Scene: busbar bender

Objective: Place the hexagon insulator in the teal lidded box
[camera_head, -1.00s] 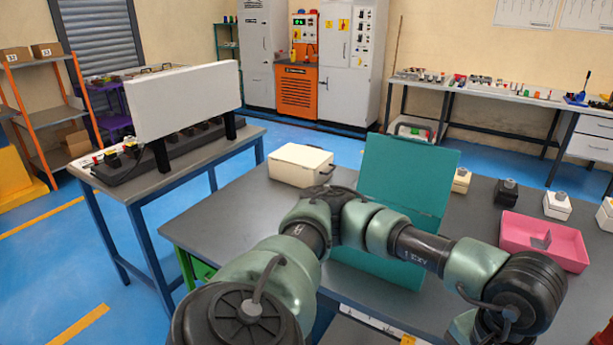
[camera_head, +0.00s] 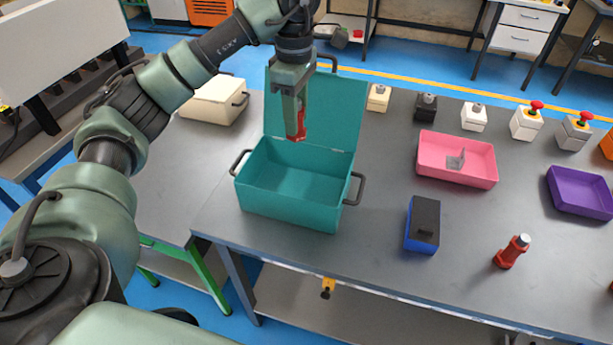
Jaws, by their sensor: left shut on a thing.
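The teal lidded box (camera_head: 288,211) stands on the grey table with its lid (camera_head: 345,101) raised at the back. Its visible inside looks empty. My left gripper (camera_head: 294,133) hangs pointing down in front of the raised lid, over the back of the box opening. It is shut on a red piece (camera_head: 301,122), which I take for the hexagon insulator; the gripper hides most of it, so its shape is unclear. My right gripper is out of view.
A cream box (camera_head: 215,100) stands left of the teal box. To the right are a blue-black block (camera_head: 423,224), a red insulator-like part (camera_head: 511,252), a pink tray (camera_head: 457,175) and a purple tray (camera_head: 580,193). Several switch boxes line the back.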

